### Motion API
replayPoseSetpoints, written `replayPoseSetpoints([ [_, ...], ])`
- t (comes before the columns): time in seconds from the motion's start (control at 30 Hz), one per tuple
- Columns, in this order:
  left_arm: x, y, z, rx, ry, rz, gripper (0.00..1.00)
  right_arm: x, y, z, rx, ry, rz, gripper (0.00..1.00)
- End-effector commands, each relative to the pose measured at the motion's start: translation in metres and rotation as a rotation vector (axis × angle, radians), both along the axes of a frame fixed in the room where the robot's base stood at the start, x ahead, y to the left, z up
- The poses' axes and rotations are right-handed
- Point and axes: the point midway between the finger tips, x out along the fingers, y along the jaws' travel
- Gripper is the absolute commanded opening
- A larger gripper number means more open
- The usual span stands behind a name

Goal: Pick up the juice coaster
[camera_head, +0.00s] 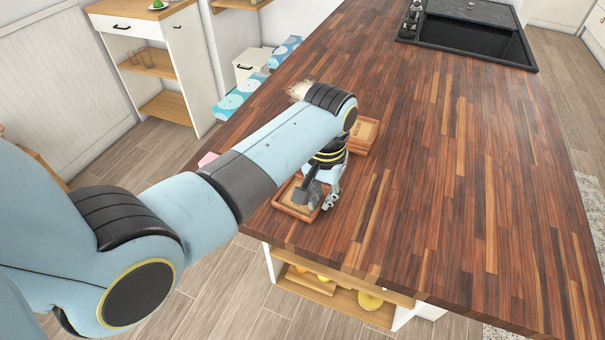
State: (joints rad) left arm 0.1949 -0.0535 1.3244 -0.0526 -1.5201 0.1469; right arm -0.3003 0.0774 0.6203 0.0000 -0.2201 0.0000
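Two square wooden coasters lie on the dark wood counter. The near coaster (291,209) is by the counter's left edge, partly hidden by my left gripper (322,202). The far coaster (367,129) lies behind my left wrist, with dark lettering too small to read for sure. I cannot tell which one is the juice coaster. My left gripper points down at the right part of the near coaster, at or just above it. Its fingertips are small and partly hidden, so I cannot tell if they are open or touching it. My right gripper is not in view.
The wooden counter (460,170) is clear on the right. A black sink or hob (475,38) is at its far end. A pale, fuzzy item (299,90) and a pink item (207,159) show beside my arm. White shelving (160,60) stands at the left.

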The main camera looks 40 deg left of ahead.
Motion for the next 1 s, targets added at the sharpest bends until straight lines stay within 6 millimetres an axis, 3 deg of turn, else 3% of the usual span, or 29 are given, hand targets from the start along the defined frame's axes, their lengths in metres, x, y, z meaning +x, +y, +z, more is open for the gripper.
replayPoseSetpoints([
  [1.0,0.000,0.000,0.051,0.000,-0.002,0.000,0.00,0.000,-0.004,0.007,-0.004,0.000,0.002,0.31],
])
